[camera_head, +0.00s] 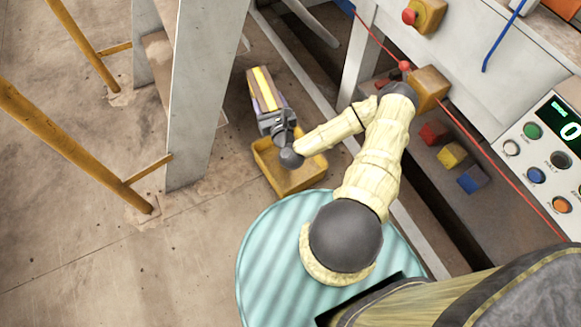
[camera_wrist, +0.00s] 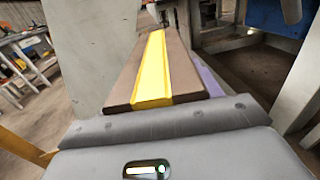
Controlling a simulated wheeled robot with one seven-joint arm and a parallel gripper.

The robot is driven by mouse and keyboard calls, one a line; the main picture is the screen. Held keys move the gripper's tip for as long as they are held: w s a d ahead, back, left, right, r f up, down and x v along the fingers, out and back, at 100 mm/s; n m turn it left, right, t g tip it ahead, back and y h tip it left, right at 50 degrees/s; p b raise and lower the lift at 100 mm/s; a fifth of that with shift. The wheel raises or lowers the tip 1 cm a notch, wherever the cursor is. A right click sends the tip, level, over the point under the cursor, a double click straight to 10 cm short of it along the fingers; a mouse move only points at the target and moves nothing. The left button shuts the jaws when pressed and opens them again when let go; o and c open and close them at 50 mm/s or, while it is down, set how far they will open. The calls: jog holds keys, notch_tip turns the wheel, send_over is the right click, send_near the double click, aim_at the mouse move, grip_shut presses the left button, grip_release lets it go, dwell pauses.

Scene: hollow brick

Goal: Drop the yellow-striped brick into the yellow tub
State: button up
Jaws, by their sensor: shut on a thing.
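The yellow-striped brick (camera_head: 264,88) is brown with a yellow stripe along its top face. My gripper (camera_head: 277,119) is shut on one end of it. The brick extends out from my gripper, up the head view, and appears above the floor. In the wrist view the brick (camera_wrist: 153,70) stretches away from the gripper's grey edge (camera_wrist: 165,125), with a purple strip along its right side. The yellow tub (camera_head: 292,180) stands on the floor, just below my gripper in the head view. Part of the tub is hidden behind my gripper and wrist. Its visible inside looks empty.
A grey post (camera_head: 200,90) stands left of the brick and tub. Yellow railings (camera_head: 70,140) are farther left. A grey machine with a control panel (camera_head: 545,150) is on the right. Red, yellow and blue blocks (camera_head: 452,156) lie on its ledge. Floor at lower left is clear.

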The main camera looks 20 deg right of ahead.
jog(key=d+f+b, duration=0.3)
jog(key=f+b, duration=0.8)
jog(key=w+d+f+m+h+b, duration=0.1)
jog(key=d+f+b, duration=0.3)
jog(key=f+b, duration=0.8)
jog(key=d+f+h+b, duration=0.1)
jog(key=d+f+b, duration=0.2)
jog(key=f+b, duration=0.9)
jog(key=shift+w+d+f+m, duration=0.25)
jog(key=shift+w+m, duration=0.05)
jog(key=shift+w, duration=0.1)
jog(key=shift+f+b, duration=0.1)
jog(key=shift+b, duration=0.2)
notch_tip(320, 180, down, 6)
jog(key=b, duration=0.5)
